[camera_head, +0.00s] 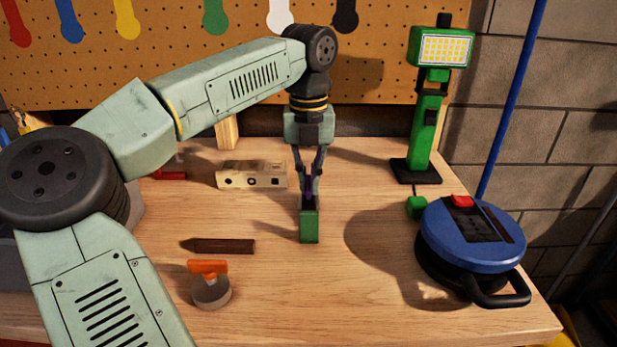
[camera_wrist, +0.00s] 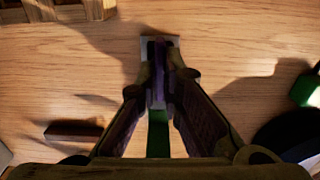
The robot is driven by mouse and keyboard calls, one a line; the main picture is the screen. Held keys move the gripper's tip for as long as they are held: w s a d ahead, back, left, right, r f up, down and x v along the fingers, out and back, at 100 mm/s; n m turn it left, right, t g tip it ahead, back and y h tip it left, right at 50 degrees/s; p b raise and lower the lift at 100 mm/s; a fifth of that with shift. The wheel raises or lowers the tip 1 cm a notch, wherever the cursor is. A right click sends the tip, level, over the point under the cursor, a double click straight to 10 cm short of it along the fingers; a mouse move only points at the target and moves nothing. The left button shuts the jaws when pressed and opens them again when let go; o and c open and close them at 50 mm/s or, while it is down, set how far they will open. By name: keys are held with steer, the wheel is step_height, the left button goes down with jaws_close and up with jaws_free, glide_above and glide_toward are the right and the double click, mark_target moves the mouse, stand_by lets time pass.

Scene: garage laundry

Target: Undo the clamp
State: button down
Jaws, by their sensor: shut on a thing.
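My gripper (camera_head: 309,186) points straight down over the middle of the workbench. Its fingers are shut on a slim purple part (camera_wrist: 159,72), which seems to belong to the clamp. The clamp's green block (camera_head: 309,224) stands upright on the bench just below the fingertips. In the wrist view a green piece (camera_wrist: 158,135) shows between the fingers, and a pale plate (camera_wrist: 173,42) shows beyond the fingertips. The fingers hide much of the clamp, so I cannot tell whether its jaws are open or closed.
A wooden block with holes (camera_head: 252,176) lies behind left. A dark pointed bar (camera_head: 222,246) and an orange-handled round piece (camera_head: 210,285) are front left. A green work lamp (camera_head: 427,120) and a blue cable reel (camera_head: 472,240) stand right. The front middle is clear.

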mark_target(309, 182)
steer(key=shift+s+f, duration=0.2)
steer(key=shift+f, duration=0.25)
steer(key=c, duration=1.7)
jaws_free()
steer(key=shift+w, duration=0.1)
steer(key=shift+w+r, duration=0.1)
steer(key=shift+r, duration=0.5)
step_height(309, 182, up, 11)
steer(key=shift+r, duration=0.1)
